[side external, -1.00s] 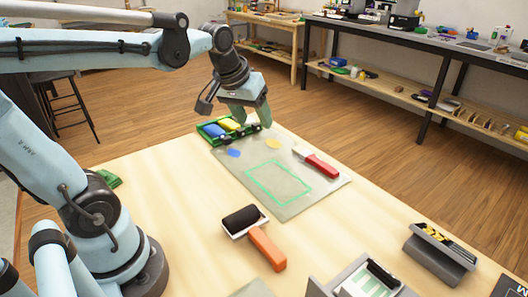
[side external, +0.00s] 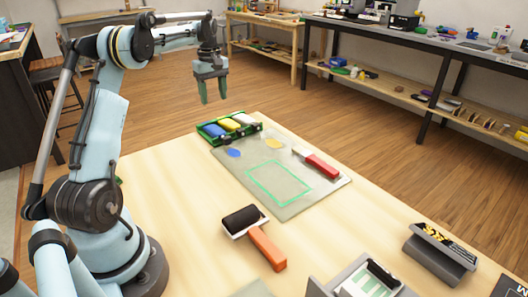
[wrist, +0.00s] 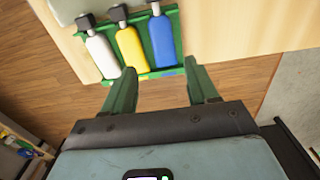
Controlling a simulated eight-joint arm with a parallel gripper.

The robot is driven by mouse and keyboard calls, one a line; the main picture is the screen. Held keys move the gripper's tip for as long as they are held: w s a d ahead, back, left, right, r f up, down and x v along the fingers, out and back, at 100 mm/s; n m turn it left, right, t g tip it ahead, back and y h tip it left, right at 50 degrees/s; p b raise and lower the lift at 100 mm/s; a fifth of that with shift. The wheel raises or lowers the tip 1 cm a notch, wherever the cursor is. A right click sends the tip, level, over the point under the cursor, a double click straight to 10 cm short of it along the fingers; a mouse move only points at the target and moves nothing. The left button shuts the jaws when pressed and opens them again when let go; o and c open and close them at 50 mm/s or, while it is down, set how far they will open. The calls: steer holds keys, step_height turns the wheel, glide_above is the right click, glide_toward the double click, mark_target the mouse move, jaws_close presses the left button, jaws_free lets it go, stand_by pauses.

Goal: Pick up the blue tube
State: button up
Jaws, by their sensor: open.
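The blue tube (side external: 214,130) lies in a green tray (side external: 204,139) at the far corner of the table, at the left end of a row with a yellow tube (side external: 229,125) and a white tube (side external: 244,119). In the wrist view the blue tube (wrist: 161,40) is on the right of the row, with the yellow tube in the middle and the white tube on the left. My gripper (side external: 213,101) is open and empty, raised above the tray and apart from it. In the wrist view its green fingers (wrist: 164,83) are spread, with the blue tube's end between and beyond them.
A grey sheet (side external: 290,210) with a green outline lies beside the tray, carrying a red-handled scraper (side external: 322,166) and blue and yellow paint patches. A roller (side external: 258,236) with an orange handle lies nearer. Grey holders stand at the front right.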

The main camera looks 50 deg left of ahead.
glide_above(215, 129)
steer(key=f, duration=0.7)
steer(key=shift+w+d, duration=0.1)
steer(key=shift+d, duration=0.1)
steer(key=shift+a+f, duration=0.2)
steer(key=shift+f, duration=2.5)
steer(key=c, duration=0.5)
